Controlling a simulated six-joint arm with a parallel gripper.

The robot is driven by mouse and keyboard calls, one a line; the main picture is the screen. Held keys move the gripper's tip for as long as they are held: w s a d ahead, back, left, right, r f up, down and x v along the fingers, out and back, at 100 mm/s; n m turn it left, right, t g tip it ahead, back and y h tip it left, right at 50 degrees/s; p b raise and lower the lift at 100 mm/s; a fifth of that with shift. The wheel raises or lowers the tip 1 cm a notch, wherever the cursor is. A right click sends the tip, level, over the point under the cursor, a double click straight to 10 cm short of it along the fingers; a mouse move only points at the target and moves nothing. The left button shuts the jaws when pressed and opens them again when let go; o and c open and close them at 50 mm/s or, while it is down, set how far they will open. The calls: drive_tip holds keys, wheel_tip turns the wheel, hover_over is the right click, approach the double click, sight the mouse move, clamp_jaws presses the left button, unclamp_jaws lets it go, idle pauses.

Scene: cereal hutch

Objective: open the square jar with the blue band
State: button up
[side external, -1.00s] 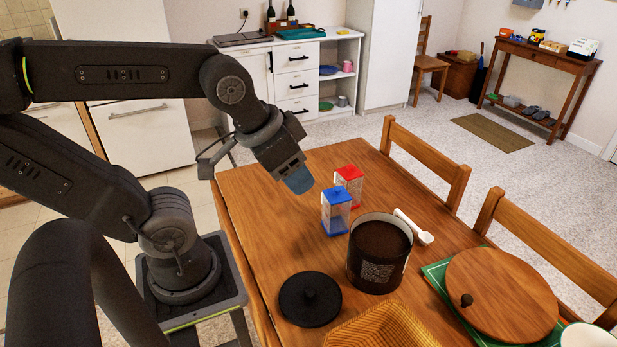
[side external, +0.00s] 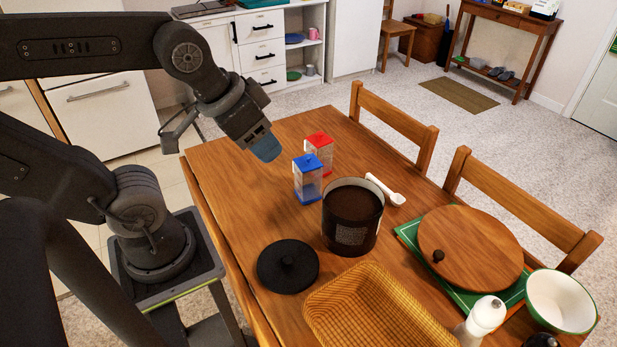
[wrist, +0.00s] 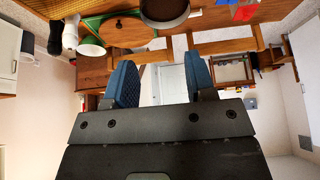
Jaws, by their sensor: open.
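The square jar with the blue band (side external: 308,184) stands upright on the table, clear-walled, with a blue lid on top and blue at its base. A similar jar with a red lid (side external: 319,150) stands just behind it. My gripper (side external: 266,149) hangs above the table, left of the blue jar and apart from it. In the wrist view my gripper (wrist: 160,85) shows two blue padded fingers spread apart with nothing between them. In that view a blue patch (wrist: 222,3) and a red patch (wrist: 244,13) of the jars show at the top edge.
A dark open canister (side external: 350,232) stands right in front of the blue jar, with a white scoop (side external: 386,190) behind it. A black lid (side external: 288,266), wicker basket (side external: 375,315), round wooden board (side external: 470,248) and bowl (side external: 560,301) occupy the front and right. The table's left side is clear.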

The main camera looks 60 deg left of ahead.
drive_tip(key=shift+c, duration=0.4)
drive_tip(key=shift+w+a, duration=0.1)
drive_tip(key=shift+w, duration=0.05)
drive_tip(key=shift+c, duration=0.5)
drive_tip(key=n+g, duration=0.6)
drive_tip(key=n, duration=1.1)
hover_over(308, 155)
wheel_tip(308, 155, down, 14)
drive_tip(key=shift+f, duration=2.35)
drive_tip(key=shift+f, duration=0.15)
drive_tip(key=shift+f, duration=1.65)
